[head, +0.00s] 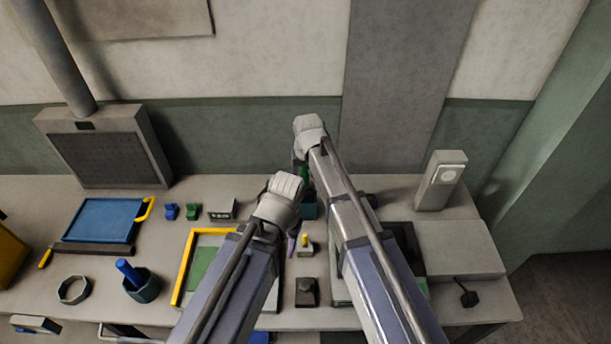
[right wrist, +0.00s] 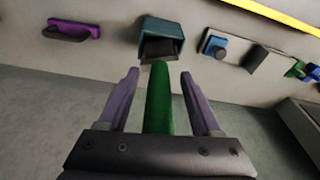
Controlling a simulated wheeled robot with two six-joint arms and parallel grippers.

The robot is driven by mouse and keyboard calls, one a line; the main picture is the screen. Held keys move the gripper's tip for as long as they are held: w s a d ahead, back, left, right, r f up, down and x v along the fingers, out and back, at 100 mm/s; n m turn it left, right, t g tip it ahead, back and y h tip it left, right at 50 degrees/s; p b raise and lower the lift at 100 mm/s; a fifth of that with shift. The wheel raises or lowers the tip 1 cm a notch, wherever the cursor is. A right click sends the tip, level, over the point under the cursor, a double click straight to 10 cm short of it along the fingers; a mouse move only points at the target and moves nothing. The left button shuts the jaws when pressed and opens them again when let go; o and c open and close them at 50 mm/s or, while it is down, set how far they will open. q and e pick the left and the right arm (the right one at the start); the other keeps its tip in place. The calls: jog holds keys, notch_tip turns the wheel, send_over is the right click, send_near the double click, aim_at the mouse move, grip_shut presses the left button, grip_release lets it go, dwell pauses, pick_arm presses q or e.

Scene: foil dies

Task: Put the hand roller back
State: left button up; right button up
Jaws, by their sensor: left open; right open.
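A green handle (right wrist: 158,105), which looks like the hand roller's, lies between the open purple fingers of my right gripper (right wrist: 160,95) in the right wrist view. Gaps show on both sides of it. Its far end points at a teal holder (right wrist: 160,33) with a dark opening; I cannot tell whether they touch. In the head view the green handle (head: 303,174) shows below my right gripper (head: 303,165), above the teal holder (head: 309,211). My left gripper (head: 291,243) is open, lower and nearer; its arm hides part of the bench.
A yellow frame (head: 186,265) with a green sheet lies left of my left arm. A blue tray (head: 103,221), a teal cup (head: 143,289) and a dark ring (head: 74,290) stand farther left. A grey upright device (head: 441,181) stands at the right. A purple-handled item (right wrist: 73,30) lies near the holder.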

jog(key=shift+r+p, duration=0.8)
notch_tip(320, 180, up, 11)
jog(key=s+p, duration=0.2)
jog(key=p, duration=0.9)
jog(key=shift+d+r, duration=0.15)
jog(key=shift+r, duration=0.05)
jog(key=shift+s, duration=0.1)
jog(key=s+d+f+n+g+b, duration=0.1)
jog(key=s+d+f+b, duration=0.1)
jog(key=s+f+b, duration=0.7)
jog(key=s+d+f+n+g+h+b, duration=0.1)
jog(key=s+d+f+b, duration=0.2)
jog(key=s+f+b, duration=0.7)
jog(key=s, duration=0.3)
jog(key=shift+s+d+f, duration=0.15)
jog(key=shift+d+f, duration=0.1)
jog(key=shift+f, duration=0.15)
